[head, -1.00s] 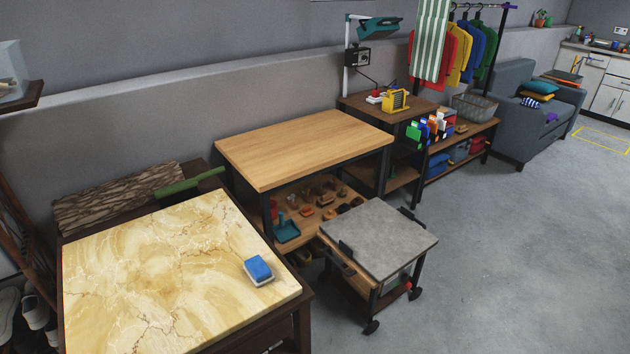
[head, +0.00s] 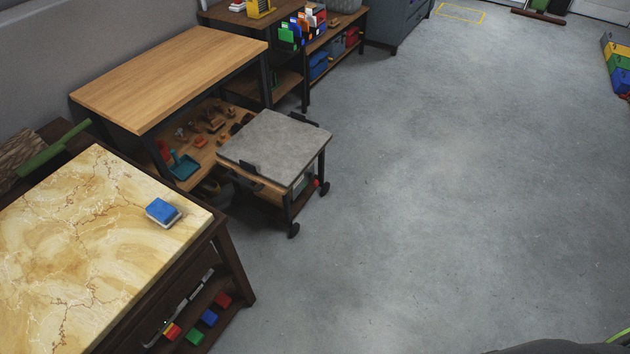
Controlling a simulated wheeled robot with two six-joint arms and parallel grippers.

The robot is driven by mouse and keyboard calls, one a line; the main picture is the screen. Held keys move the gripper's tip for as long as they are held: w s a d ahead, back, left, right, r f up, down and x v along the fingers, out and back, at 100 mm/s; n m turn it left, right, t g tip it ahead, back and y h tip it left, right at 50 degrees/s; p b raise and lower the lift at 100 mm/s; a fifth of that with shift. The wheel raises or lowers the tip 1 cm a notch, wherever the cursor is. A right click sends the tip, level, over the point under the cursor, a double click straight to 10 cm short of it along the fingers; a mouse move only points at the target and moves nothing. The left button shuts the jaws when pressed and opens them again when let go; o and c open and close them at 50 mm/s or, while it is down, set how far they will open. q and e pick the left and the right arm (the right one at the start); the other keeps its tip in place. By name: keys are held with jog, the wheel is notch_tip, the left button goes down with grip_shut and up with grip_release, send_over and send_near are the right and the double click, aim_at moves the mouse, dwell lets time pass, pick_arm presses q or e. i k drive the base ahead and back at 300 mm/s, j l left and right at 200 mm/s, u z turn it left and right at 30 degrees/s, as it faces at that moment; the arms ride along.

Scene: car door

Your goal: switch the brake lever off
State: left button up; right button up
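A small wheeled cart (head: 272,142) with a grey top stands on the floor beside the wooden table. Its black caster wheels show at the front corner (head: 293,230) and the right corner (head: 324,188). A small red part (head: 316,182) shows low on the cart near the right caster. It is too small to tell whether it is the brake lever or how it is set. Neither of my grippers is in view.
A marble-topped table (head: 95,230) with a blue and white block (head: 162,212) stands at left. A wooden table (head: 170,75) stands behind the cart. Shelves and a grey sofa (head: 397,25) stand at the back. The grey floor (head: 450,190) to the right is wide and clear.

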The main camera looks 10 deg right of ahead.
aim_at(314, 182)
jog(key=i+l+u, duration=0.2)
jog(key=l, duration=0.35)
jog(key=i+l+u, duration=0.25)
jog(key=l, duration=0.3)
jog(key=l+u, duration=0.2)
jog(key=l, duration=0.4)
jog(key=i+l+u, duration=0.1)
jog(key=l+u, duration=0.15)
jog(key=l, duration=0.4)
